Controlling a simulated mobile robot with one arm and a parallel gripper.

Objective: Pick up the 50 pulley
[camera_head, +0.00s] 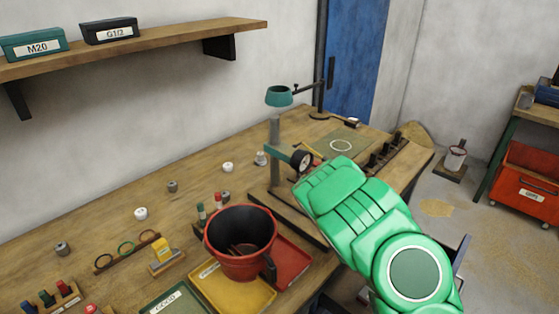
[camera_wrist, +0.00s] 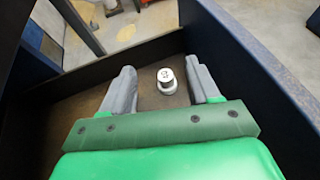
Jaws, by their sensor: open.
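In the wrist view a small white and silver cylindrical piece (camera_wrist: 167,80) stands upright with a dark mark on its top, too small to read; it may be the 50 pulley. It stands on the brown floor of a dark-walled drawer or box (camera_wrist: 255,75). My gripper (camera_wrist: 160,65) is open, with one grey finger on each side of the piece and gaps between. In the head view my green arm reaches down at the bench's right front, and it hides my gripper and the piece.
Dark walls rise close around my gripper. A dark edge (camera_head: 462,250) shows right of my arm, with open floor beyond.

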